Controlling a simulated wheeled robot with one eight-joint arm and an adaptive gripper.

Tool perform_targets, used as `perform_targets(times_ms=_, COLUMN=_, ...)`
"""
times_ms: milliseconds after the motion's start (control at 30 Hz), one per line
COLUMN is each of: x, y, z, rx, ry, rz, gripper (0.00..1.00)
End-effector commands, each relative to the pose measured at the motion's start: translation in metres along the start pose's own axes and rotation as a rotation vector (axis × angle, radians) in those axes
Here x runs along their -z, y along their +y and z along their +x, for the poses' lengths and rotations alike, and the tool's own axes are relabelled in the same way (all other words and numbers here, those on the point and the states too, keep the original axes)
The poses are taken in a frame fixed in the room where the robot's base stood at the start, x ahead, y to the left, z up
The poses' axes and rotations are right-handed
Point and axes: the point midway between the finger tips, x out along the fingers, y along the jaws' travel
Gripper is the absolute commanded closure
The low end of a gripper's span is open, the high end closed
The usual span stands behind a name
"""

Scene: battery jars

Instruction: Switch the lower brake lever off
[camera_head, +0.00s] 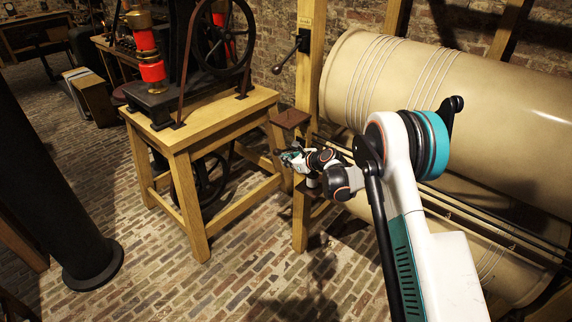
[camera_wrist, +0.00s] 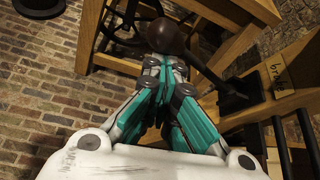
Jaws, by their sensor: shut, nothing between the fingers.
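The lower brake lever shows in the wrist view as a dark round knob (camera_wrist: 167,35) on a thin arm that runs to a black mount on the wooden post. A label (camera_wrist: 275,72) beside the mount reads as "brake". My gripper (camera_wrist: 165,68) is shut with nothing between its teal fingers. Its tips are right at the knob; I cannot tell whether they touch it. In the head view my gripper (camera_head: 287,157) is low beside the wooden post (camera_head: 306,88), where the lower lever is mostly hidden. The upper lever (camera_head: 289,55) sits higher on the same post.
A wooden table (camera_head: 205,118) with a black wheeled machine stands left of the post. A large cream cylinder (camera_head: 470,90) and long rails (camera_head: 480,222) lie on the right. A dark column (camera_head: 45,190) stands at far left. Brick floor (camera_head: 170,285) is open in front.

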Motion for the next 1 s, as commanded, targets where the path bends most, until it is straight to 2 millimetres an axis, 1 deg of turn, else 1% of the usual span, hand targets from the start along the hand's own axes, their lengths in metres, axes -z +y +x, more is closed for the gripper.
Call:
perform_targets(times_ms=33, x=-0.0041, y=-0.0020, z=-0.0017, rx=-0.011, ry=-0.001, rz=0.022, gripper=1.00)
perform_targets(times_ms=300, x=-0.0118, y=-0.0062, z=-0.0057, rx=-0.054, ry=-0.002, rz=0.100, gripper=1.00)
perform_targets(times_ms=867, x=-0.0131, y=-0.0070, z=-0.0064, rx=-0.064, ry=-0.001, rz=0.116, gripper=1.00)
perform_targets(times_ms=1000, x=-0.0138, y=-0.0085, z=-0.0098, rx=-0.063, ry=-0.001, rz=0.116, gripper=1.00)
